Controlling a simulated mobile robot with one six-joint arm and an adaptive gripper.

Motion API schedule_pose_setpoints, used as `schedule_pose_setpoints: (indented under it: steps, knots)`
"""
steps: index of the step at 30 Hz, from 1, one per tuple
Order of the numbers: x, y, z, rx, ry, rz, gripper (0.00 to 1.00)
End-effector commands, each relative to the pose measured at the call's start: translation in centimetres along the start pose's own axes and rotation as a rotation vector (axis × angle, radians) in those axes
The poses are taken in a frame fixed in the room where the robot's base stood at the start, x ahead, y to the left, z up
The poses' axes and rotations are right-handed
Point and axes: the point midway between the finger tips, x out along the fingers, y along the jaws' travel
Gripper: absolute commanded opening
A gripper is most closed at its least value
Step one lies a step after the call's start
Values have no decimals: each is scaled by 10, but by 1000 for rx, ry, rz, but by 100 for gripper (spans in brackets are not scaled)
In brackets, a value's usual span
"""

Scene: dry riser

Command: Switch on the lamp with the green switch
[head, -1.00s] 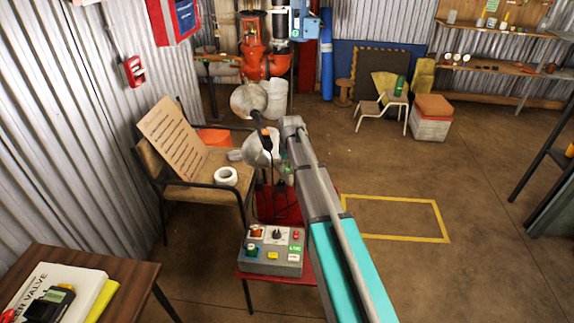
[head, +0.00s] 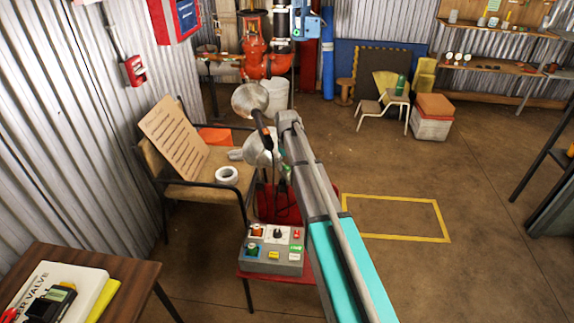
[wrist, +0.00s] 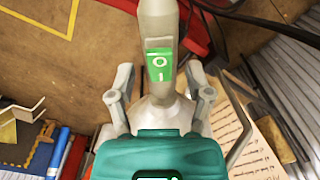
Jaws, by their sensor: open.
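In the wrist view, the green switch (wrist: 159,64) is a rocker marked O and I on the lamp's grey neck (wrist: 158,22). My gripper (wrist: 160,84) is open, with one finger on each side of the neck below the switch. I cannot tell whether either finger touches it. In the head view, two metal cone shades show, an upper one (head: 246,97) and a lower one (head: 257,153), near the end of my arm. The switch cannot be made out there, and my gripper is mostly hidden behind my arm. No glow is clear.
A grey control box (head: 272,262) with coloured buttons sits on a red seat (head: 322,187) below the lamp. A wooden table (head: 130,272) stands front left. Open floor lies right.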

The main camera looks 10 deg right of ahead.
Motion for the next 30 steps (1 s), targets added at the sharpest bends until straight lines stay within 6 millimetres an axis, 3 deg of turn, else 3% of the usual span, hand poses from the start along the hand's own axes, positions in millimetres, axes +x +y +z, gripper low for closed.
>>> schedule_pose_setpoints:
  steps: [14,30]
  knots:
    - [1,-1,3,-1,48,-1,66]
    - [3,-1,10,0,333,-1,66]
